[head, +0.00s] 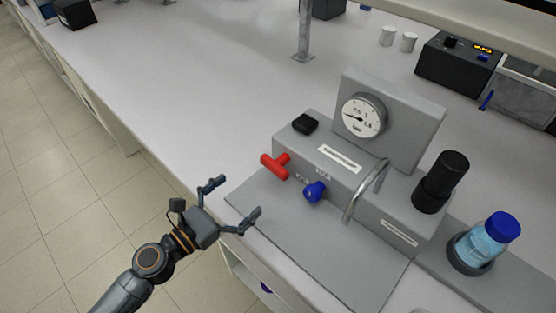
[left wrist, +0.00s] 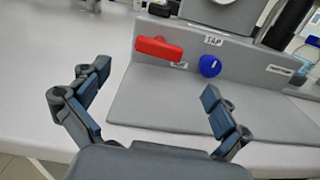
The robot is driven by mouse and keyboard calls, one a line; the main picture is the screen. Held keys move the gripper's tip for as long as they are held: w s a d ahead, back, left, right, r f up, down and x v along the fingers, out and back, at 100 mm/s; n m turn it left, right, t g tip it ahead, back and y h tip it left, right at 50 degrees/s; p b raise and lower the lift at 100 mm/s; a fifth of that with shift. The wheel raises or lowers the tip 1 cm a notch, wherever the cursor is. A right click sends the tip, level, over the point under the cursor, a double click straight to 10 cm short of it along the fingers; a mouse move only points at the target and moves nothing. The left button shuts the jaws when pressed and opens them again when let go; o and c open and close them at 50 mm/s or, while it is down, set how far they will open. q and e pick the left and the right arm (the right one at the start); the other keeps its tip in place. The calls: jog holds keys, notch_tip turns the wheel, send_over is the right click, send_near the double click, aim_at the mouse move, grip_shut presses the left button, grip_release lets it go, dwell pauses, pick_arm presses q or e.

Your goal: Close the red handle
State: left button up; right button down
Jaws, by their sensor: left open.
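The red handle (head: 275,166) is a T-shaped knob on the front face of the grey membrane rig (head: 318,158). In the left wrist view the red handle (left wrist: 159,48) lies ahead, between and beyond my fingertips, its bar nearly level with a slight tilt. My left gripper (head: 234,200) is open and empty, to the lower left of the handle and apart from it. Its two spread fingers also show in the left wrist view (left wrist: 155,82). My right gripper is in neither view.
A blue knob (head: 314,192) sits just right of the handle, close to a curved metal spout (head: 366,190). A pressure gauge (head: 362,115) stands above. A blue-capped bottle (head: 484,243) is at the right. The grey base plate (head: 330,248) before the rig is clear.

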aim_at(271, 168)
pick_arm(q)
jog(key=x, duration=0.1)
jog(key=p+x, duration=0.1)
jog(key=x, duration=0.3)
jog(key=shift+w+r+p, duration=0.15)
jog(key=shift+r+p, duration=0.15)
jog(key=shift+r, duration=0.05)
jog(key=x, duration=0.4)
jog(key=shift+w+d+f+p, duration=0.2)
jog(key=shift+d+f+p, duration=0.1)
jog(key=shift+d, duration=0.05)
jog(key=shift+w+d, duration=0.55)
jog(key=shift+w, duration=0.05)
jog(key=c, duration=1.1)
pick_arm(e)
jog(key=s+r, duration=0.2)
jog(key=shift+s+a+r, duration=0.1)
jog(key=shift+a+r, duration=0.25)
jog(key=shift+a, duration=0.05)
